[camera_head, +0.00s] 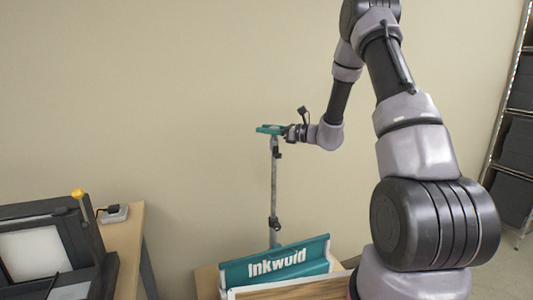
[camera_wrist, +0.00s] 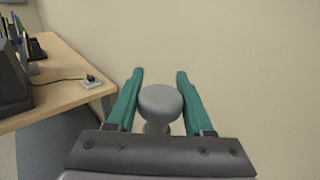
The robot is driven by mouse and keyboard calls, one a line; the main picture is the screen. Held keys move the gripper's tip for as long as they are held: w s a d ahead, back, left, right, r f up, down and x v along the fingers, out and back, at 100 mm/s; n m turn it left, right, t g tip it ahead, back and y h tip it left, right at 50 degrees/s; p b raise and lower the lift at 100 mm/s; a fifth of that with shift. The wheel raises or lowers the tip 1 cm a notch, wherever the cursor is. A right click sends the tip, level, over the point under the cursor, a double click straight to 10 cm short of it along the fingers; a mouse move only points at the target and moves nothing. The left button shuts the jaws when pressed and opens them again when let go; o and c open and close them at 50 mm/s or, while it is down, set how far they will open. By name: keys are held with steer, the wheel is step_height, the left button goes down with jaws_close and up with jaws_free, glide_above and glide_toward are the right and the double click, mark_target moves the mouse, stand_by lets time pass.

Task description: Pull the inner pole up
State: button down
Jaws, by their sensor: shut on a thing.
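A slim grey pole stands upright in the head view, with dark clamps near its top and lower down. Its inner pole (camera_head: 275,182) shows as the thin upper length. The pole rises behind a teal banner (camera_head: 275,268) lettered "Inkwuld". My gripper (camera_head: 269,129) is at the pole's top end, its teal fingers level. In the wrist view my gripper (camera_wrist: 160,74) has its fingers on either side of a round grey cap (camera_wrist: 160,101) and is shut on it. The pole below the cap is mostly hidden there.
A wooden table (camera_head: 123,250) at the left carries a dark machine (camera_head: 45,250) with a yellow-knobbed lever and a small grey box (camera_head: 113,214). A shelf rack (camera_head: 515,130) stands at the far right. The wall behind the pole is bare.

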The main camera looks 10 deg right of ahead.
step_height(320, 180, up, 6)
steer(key=shift+w+r, duration=0.1)
steer(key=shift+r, duration=0.1)
stand_by(0.3)
steer(key=shift+c, duration=1.7)
jaws_free()
steer(key=shift+r, duration=0.1)
steer(key=shift+d+f, duration=0.1)
steer(key=shift+f, duration=0.1)
steer(key=v, duration=1)
steer(key=shift+s+d, duration=0.25)
steer(key=shift+s, duration=0.1)
steer(key=shift+r, duration=0.1)
